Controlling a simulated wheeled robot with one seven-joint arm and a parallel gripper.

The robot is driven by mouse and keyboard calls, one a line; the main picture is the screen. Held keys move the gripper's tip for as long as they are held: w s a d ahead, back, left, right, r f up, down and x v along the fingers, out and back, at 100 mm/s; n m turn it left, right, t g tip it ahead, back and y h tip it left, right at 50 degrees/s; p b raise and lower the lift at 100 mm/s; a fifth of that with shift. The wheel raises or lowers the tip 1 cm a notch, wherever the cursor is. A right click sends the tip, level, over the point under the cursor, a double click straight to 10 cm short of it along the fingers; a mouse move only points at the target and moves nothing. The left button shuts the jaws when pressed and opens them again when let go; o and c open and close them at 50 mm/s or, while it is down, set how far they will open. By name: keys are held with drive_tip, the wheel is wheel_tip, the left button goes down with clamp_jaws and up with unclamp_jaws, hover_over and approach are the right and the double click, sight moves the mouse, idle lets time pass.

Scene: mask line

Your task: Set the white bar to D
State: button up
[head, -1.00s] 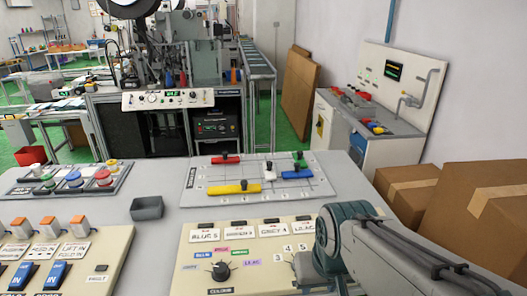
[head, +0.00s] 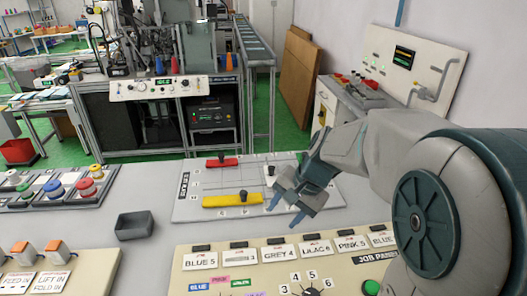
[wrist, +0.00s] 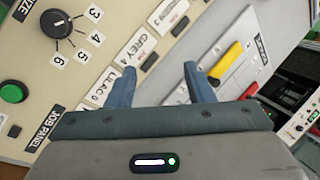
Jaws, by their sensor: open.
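The white bar (head: 269,182) is a small piece with a dark knob, upright on the pale slotted board (head: 187,214) in the head view. It is right of the yellow bar (head: 232,200) and just behind my gripper (head: 284,213). My gripper is open and empty, tilted down, over the board's front right part. In the wrist view my two blue fingers (wrist: 158,76) stand apart with nothing between them. The yellow bar also shows there (wrist: 227,60). I cannot make out the white bar in that view. The letters on the board are too small to read.
A red bar (head: 221,162) sits at the board's back. My arm hides the board's right part, including most of the blue bar. The cream job panel (head: 215,277) lies in front. A grey tray (head: 134,225) and round buttons (head: 55,189) are at left.

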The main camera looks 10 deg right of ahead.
drive_tip(key=w+f+m+y+p, duration=0.15)
drive_tip(key=w+m, duration=0.35)
drive_tip(key=w, duration=0.5)
drive_tip(key=m+t+y+p, duration=0.35)
drive_tip(key=m+t, duration=0.35)
drive_tip(key=m, duration=0.7)
approach(272, 167)
drive_tip(key=shift+t+y, duration=0.3)
drive_tip(key=p+x, duration=0.1)
drive_tip(key=x, duration=0.4)
drive_tip(key=p+x, duration=0.1)
drive_tip(key=x, duration=0.2)
drive_tip(key=shift+a+f+p, duration=0.2)
drive_tip(key=shift+f+p, duration=0.15)
drive_tip(key=shift+f, duration=0.1)
